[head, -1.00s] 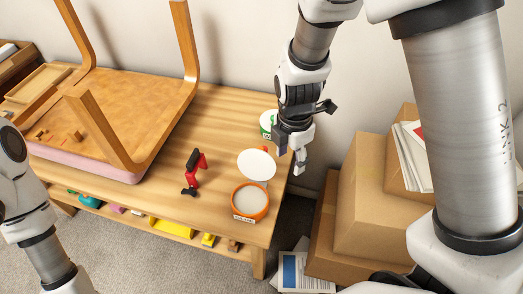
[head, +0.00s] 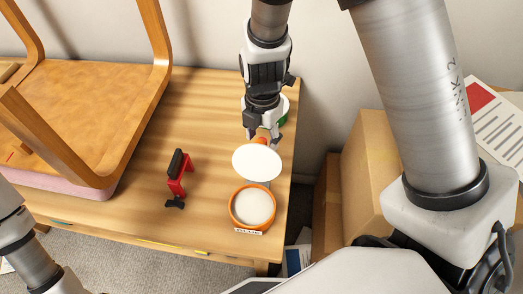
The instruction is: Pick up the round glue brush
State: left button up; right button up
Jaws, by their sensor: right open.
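My right gripper (head: 263,137) is open and points down at the far side of a white round disc (head: 257,163). A small orange piece (head: 260,141) shows between its fingertips, at the disc's far edge; I cannot tell whether they touch. This may be the round glue brush, but most of its shape is hidden. In front of the disc stands an orange-rimmed tub (head: 235,216) of white glue with a label. My left arm enters at the lower left; its gripper is out of view.
A red and black clamp-like tool (head: 178,180) stands on the wooden table (head: 140,215) to the left. An upturned stool (head: 90,100) covers the table's left part. A white and green container is partly hidden behind my right gripper. Cardboard boxes (head: 367,165) stand at right.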

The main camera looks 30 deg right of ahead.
notch_tip(320, 180, down, 3)
jog(key=shift+r, duration=0.1)
jog(key=shift+w, duration=0.15)
grip_shut()
notch_tip(320, 180, up, 18)
jog(key=p, duration=0.1)
jog(key=shift+p, duration=0.35)
